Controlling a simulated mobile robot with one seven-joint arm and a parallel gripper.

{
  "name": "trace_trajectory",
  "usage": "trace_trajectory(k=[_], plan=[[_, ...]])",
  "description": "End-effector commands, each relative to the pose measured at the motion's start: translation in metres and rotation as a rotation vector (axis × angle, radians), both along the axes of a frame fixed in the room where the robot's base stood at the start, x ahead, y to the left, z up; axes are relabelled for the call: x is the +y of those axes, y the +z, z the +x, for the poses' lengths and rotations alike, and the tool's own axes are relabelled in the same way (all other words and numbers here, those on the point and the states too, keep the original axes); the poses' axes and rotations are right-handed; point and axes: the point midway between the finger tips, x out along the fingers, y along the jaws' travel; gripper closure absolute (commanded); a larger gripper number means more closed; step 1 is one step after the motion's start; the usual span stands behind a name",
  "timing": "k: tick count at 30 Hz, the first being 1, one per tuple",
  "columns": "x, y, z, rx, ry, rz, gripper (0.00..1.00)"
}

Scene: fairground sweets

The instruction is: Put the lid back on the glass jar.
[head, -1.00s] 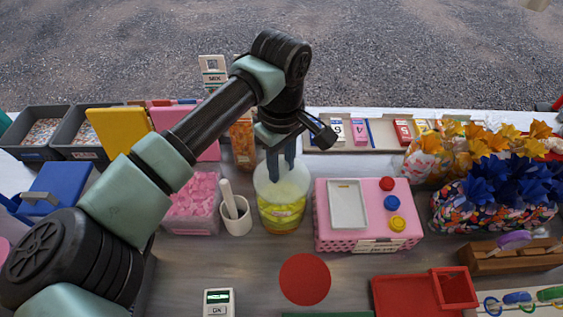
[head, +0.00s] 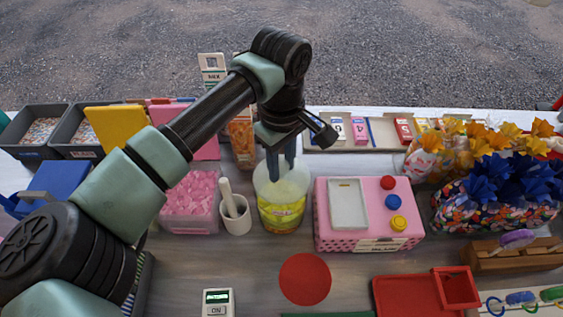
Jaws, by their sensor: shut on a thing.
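The glass jar (head: 282,212) stands upright in the middle of the table in the head view, with yellow sweets and a label low on its front. My gripper (head: 281,176) points straight down over the jar, with its dark fingers close together at the jar's top. The fingers are shut on what looks like the pale, clear lid (head: 295,181). Its edge blends with the glass, so I cannot tell whether it rests on the rim or is a little above it. The thing between the fingertips is mostly hidden.
A white mortar with a pestle (head: 236,219) and a tub of pink sweets (head: 190,206) stand close left of the jar. A pink box with buttons (head: 367,216) is close right. A flat red disc (head: 305,279) lies in front. Flowery bags (head: 492,200) stand farther right.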

Motion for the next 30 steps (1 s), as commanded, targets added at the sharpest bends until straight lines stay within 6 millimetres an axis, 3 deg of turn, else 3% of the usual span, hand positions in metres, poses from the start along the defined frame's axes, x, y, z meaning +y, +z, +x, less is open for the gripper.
trace_trajectory(k=[9,10,15,21,26,30], plan=[[0.0002,0.0004,0.0001,-0.001,0.000,0.001,1.00],[0.0002,0.0004,0.0001,-0.001,0.000,0.001,0.59],[0.0002,0.0004,0.0001,-0.001,0.000,0.001,0.30],[0.0002,0.0003,0.0001,-0.001,0.000,0.001,0.30],[0.0003,0.0001,0.0000,0.000,0.000,0.001,0.03],[0.0003,0.0001,0.0000,0.000,0.000,0.001,0.00]])
